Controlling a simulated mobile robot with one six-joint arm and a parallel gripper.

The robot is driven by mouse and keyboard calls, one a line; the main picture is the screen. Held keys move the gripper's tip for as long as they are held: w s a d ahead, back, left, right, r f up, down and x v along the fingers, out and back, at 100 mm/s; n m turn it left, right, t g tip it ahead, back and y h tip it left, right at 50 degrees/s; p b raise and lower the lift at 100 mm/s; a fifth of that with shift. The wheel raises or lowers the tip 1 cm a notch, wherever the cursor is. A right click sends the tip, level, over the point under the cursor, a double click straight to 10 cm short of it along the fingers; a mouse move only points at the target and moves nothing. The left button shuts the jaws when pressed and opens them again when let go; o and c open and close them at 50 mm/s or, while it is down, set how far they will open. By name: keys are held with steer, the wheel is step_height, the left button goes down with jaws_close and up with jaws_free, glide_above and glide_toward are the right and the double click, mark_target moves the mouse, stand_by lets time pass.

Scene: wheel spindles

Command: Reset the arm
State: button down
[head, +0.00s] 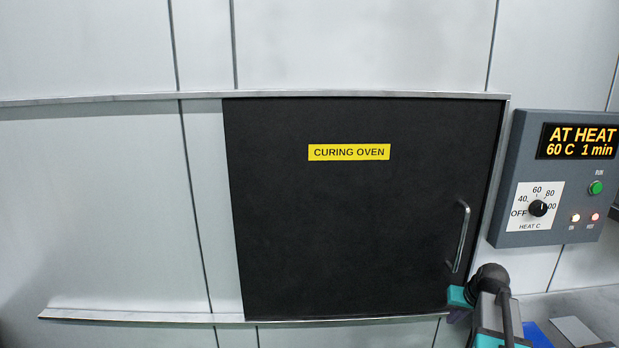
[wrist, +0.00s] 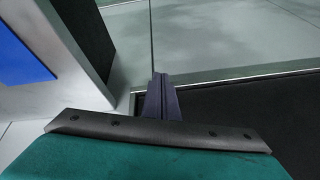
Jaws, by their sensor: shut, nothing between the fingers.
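My gripper shows in the wrist view (wrist: 160,78) with its two dark fingers pressed together and nothing between them. In the head view my arm is at the lower right, in front of the bottom right corner of the black oven door (head: 350,225). The fingers are mostly hidden there. The door is closed, with a yellow "CURING OVEN" label (head: 349,152) and a metal handle (head: 462,237) on its right side. The handle is above my arm, and the gripper is not holding it.
A grey control box (head: 510,190) right of the oven reads "AT HEAT 60 C 1 min". It has a dial (head: 538,208), a green button (head: 596,188) and two lit lamps. A blue flat thing (head: 537,335) lies on a grey surface at lower right. Rails run above and below the door.

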steer(key=s+a+f+n+g, duration=0.15)
steer(key=s+a+f, duration=0.25)
steer(key=a+f, duration=0.45)
steer(key=s+a+f+n+g, duration=0.15)
steer(key=s+a+f, duration=0.4)
steer(key=a, duration=0.55)
steer(key=s+a+f+g, duration=0.2)
steer(key=s+a+f, duration=0.2)
steer(key=a+f, duration=0.45)
steer(key=s+f+g+b, duration=0.1)
steer(key=s+f+g, duration=0.1)
steer(key=s+f, duration=0.8)
steer(key=s+a+f+g+b, duration=0.1)
steer(key=s+f+g+b, duration=0.1)
steer(key=s+f, duration=0.8)
steer(key=s+g, duration=0.1)
steer(key=s, duration=0.4)
steer(key=shift+s+a+n+g, duration=0.2)
steer(key=shift+n+g, duration=0.1)
steer(key=shift+d, duration=0.15)
